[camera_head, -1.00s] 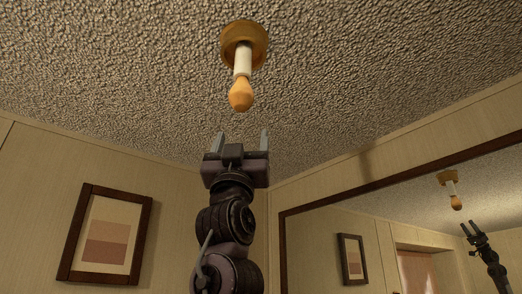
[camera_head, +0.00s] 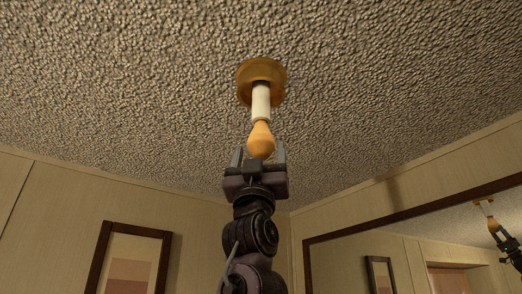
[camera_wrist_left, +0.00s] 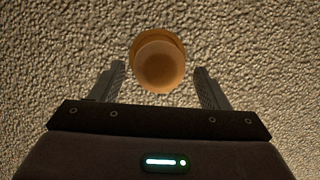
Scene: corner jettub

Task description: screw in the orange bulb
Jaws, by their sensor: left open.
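The orange bulb (camera_head: 261,139) hangs below a white socket (camera_head: 261,101) on a round orange-brown ceiling base (camera_head: 262,80). My left gripper (camera_head: 261,152) points up, its fingers open on either side of the bulb in the head view. In the left wrist view the bulb (camera_wrist_left: 159,66) shows end-on, in front of the base, between and slightly beyond the open fingertips (camera_wrist_left: 160,72), with a gap on both sides. The joint between bulb and socket is hidden in the wrist view. My right gripper is not in view.
Textured ceiling (camera_head: 120,70) surrounds the fixture and is otherwise clear. A framed picture (camera_head: 130,262) hangs on the left wall. A large dark-framed mirror (camera_head: 430,240) on the right wall reflects the fixture and my arm.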

